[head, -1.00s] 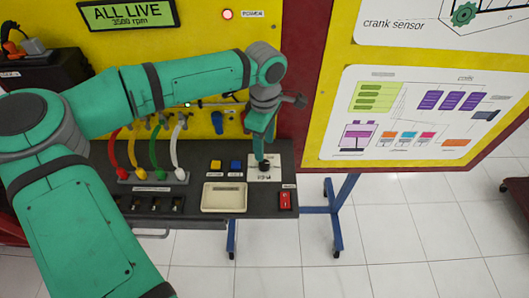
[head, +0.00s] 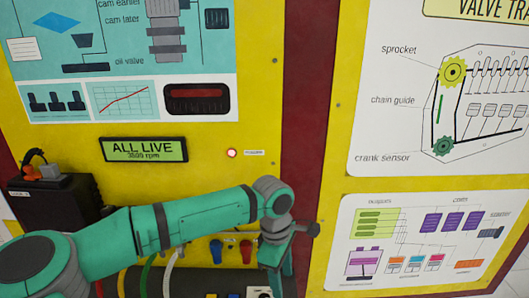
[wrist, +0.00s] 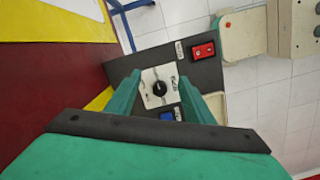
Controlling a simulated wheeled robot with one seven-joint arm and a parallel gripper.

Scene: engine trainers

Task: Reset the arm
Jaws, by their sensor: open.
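My gripper (wrist: 158,98) is open in the wrist view, its two green fingers apart. Between and beyond them is the black RPM knob (wrist: 159,88) on its white plate; the fingers do not press on it, though the exact gap cannot be told. In the head view my green arm (head: 160,226) reaches rightward across the lower part of the yellow panel, wrist bent downward. The display (head: 143,149) reads ALL LIVE with an rpm figure.
A red rocker switch (wrist: 203,50) and a blue button (wrist: 166,115) flank the knob. A black box (head: 55,200) stands at left in the head view. The valve train chart board (head: 335,150) is at right.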

